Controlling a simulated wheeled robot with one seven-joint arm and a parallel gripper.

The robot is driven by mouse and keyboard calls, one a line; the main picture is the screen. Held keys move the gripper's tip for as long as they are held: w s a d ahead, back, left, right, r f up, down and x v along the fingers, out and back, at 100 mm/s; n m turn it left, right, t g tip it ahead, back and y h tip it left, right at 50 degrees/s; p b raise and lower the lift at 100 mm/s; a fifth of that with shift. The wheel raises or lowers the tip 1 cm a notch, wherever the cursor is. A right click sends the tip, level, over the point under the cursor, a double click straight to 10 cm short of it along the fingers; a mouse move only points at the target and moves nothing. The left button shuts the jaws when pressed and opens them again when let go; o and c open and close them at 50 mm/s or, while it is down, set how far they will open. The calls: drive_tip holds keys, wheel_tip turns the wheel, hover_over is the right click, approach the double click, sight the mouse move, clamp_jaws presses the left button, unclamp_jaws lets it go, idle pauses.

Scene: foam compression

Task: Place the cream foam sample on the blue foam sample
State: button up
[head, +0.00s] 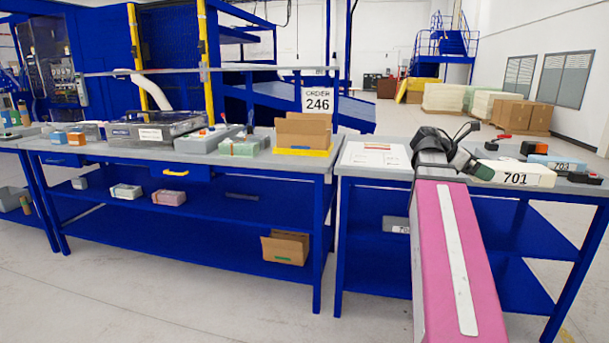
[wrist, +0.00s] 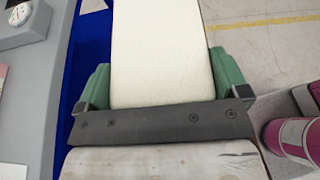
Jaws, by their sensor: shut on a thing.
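The cream foam sample (head: 515,174), marked 701, is at the front of the right-hand table in the head view. In the wrist view the cream foam sample (wrist: 163,48) is a long pale block between my green fingers. My gripper (head: 473,167) is shut on its near end; the wrist view shows my gripper (wrist: 166,88) with a finger on each side. The blue foam sample (head: 556,162), marked 703, lies on the table behind and right of the cream one. The cream block and gripper hide part of the table there.
A black device with an orange-red part (head: 534,149) stands behind the samples, and a dark object with a red part (head: 585,174) is right of them. A paper sheet (head: 376,157) lies left of my arm. The wrist view shows a round dial (wrist: 20,14) at upper left and open floor at right.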

drive_tip(key=w+a+f+n+t+y, duration=0.1)
drive_tip(key=w+a+f+n+t, duration=0.2)
drive_tip(key=a+f, duration=0.5)
drive_tip(key=w+a+f+n+t+y, duration=0.1)
drive_tip(key=w+a+f+n+t, duration=0.2)
drive_tip(key=a+f, duration=0.6)
drive_tip(key=w+a+f+n+t, duration=0.4)
drive_tip(key=a+f, duration=0.5)
drive_tip(key=a, duration=0.5)
drive_tip(key=shift+f+t+y, duration=0.15)
drive_tip(key=shift+t+y, duration=0.25)
drive_tip(key=shift+t, duration=0.1)
